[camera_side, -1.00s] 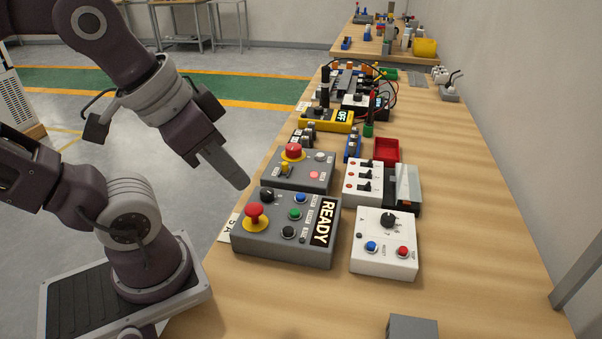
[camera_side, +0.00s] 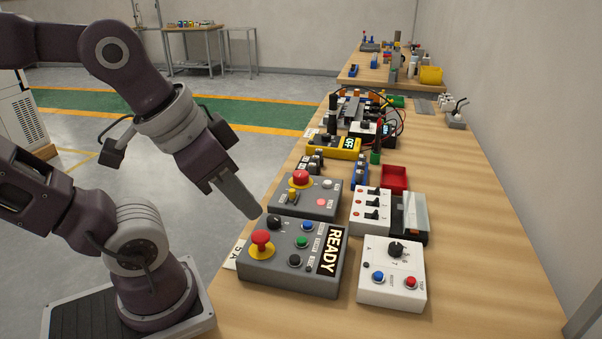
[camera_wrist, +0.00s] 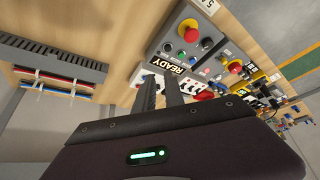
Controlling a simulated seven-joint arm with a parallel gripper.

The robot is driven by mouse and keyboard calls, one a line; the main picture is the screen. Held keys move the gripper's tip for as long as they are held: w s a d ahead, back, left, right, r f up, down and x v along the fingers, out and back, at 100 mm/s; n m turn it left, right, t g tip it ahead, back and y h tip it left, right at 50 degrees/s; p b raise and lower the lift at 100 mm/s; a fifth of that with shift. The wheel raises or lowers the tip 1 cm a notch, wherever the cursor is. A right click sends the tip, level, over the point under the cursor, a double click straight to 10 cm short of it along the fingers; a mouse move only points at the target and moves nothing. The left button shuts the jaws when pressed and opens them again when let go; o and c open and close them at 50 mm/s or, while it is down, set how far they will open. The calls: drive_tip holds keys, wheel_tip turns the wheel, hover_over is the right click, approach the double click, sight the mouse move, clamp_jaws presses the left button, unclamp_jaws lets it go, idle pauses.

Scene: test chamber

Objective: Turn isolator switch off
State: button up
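No part is plainly marked as the isolator switch. A black rotary knob (camera_side: 274,222) sits at the back left of the grey READY box (camera_side: 262,278), beside a red mushroom button (camera_side: 262,242). Another black rotary knob (camera_side: 397,249) sits on the white box (camera_side: 375,295) to its right. My gripper (camera_side: 257,214) points down and right, its tip close to the first knob in the side view; contact cannot be told. In the wrist view my gripper (camera_wrist: 160,80) shows two grey fingers with a narrow empty gap. The READY box (camera_wrist: 160,48) lies beyond the fingertips there.
Behind are a grey box with a red emergency button (camera_side: 301,177), a white box with black toggles (camera_side: 360,222), a red tray (camera_side: 394,180) and a yellow unit (camera_side: 330,148). A grey slotted duct (camera_wrist: 55,57) shows in the wrist view. Bare wood lies in the foreground.

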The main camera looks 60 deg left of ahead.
drive_tip(key=o, duration=0.7)
drive_tip(key=shift+g, duration=0.4)
drive_tip(key=w+a, duration=0.1)
drive_tip(key=w, duration=0.2)
drive_tip(key=w+a, duration=0.1)
drive_tip(key=w, duration=0.1)
drive_tip(key=w+a, duration=0.1)
drive_tip(key=w, duration=0.2)
drive_tip(key=shift+w+a+r, duration=0.1)
drive_tip(key=shift+w+a, duration=0.15)
drive_tip(key=shift+w, duration=0.05)
drive_tip(key=shift+o, duration=1)
drive_tip(key=w+a+f, duration=0.1)
drive_tip(key=w+a, duration=0.4)
drive_tip(key=w, duration=0.1)
drive_tip(key=shift+f, duration=0.25)
approach(301, 173)
drive_tip(key=x, duration=0.8)
drive_tip(key=shift+f, duration=0.25)
drive_tip(key=shift+c, duration=0.2)
clamp_jaws()
